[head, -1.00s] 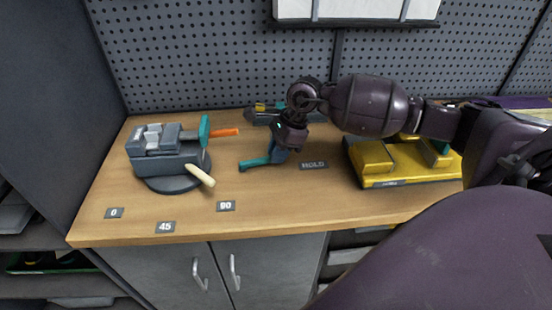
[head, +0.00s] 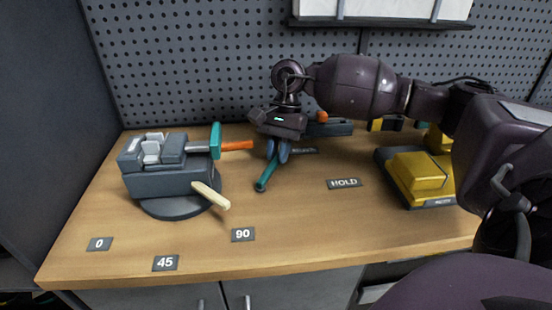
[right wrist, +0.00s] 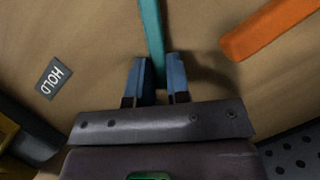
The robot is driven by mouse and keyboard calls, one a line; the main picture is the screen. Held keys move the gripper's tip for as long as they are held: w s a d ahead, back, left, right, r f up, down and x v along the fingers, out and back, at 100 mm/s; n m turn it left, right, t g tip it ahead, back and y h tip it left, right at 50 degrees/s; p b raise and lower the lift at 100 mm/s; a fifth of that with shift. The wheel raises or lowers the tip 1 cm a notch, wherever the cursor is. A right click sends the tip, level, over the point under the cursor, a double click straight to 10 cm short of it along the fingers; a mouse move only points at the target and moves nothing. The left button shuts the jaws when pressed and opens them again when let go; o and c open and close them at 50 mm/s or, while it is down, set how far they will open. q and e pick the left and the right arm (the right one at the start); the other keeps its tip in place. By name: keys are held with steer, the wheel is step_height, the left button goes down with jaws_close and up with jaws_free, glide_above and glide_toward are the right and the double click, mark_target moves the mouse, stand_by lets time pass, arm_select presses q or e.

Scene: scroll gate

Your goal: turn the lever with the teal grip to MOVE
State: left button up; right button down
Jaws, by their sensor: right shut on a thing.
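A teal bar (head: 266,175), which looks like the lever's teal grip, slants from between my right fingers toward the front of the bench. My right gripper (head: 277,152) points down and is shut on its rear part. In the right wrist view the teal grip (right wrist: 152,45) runs out between the two blue-grey fingers (right wrist: 157,80). The lever's pivot is hidden by the gripper. My left gripper is out of view.
A grey vise (head: 165,180) with a teal piece (head: 215,140), an orange bar (head: 237,145) and a cream handle (head: 210,195) stands left. Plates 0, 45 and 90 (head: 243,234) lie in front. A yellow device (head: 415,175) stands right. The middle front bench is clear.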

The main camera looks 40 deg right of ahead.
steer(key=shift+w+a+n+b, duration=0.15)
steer(key=shift+w+n+b, duration=0.25)
steer(key=shift+n, duration=0.2)
steer(key=c, duration=1.1)
jaws_free()
steer(key=shift+w+r, duration=0.1)
steer(key=shift+r, duration=0.2)
steer(key=v, duration=1)
steer(key=shift+w+r+p, duration=0.1)
steer(key=shift+w+p, duration=0.05)
steer(key=shift+p, duration=0.15)
